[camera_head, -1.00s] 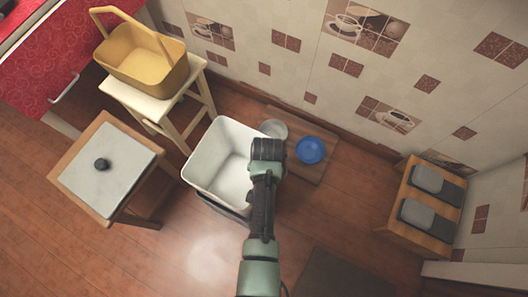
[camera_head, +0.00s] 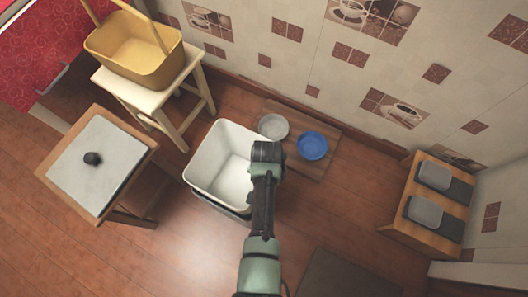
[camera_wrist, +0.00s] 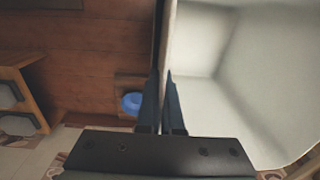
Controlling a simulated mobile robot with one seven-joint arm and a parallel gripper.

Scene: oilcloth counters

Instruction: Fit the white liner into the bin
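The white liner (camera_head: 207,160) is an open, square-mouthed tub near the middle of the head view. The dark bin (camera_head: 228,210) shows as a grey-black edge below the liner's front side. How deep the liner sits in it, or whether it hangs above, I cannot tell. My gripper (camera_head: 267,150) is over the liner's right rim. In the wrist view my gripper's fingers (camera_wrist: 163,105) stand one on each side of the liner's wall (camera_wrist: 168,60), shut on it. The liner's inside looks empty. Most of the bin is hidden by the liner and my arm.
A grey bowl (camera_head: 272,126) and a blue bowl (camera_head: 312,146) lie on a wooden board behind right. A wooden stand with grey pads (camera_head: 425,211) is right. The front-left floor is clear.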

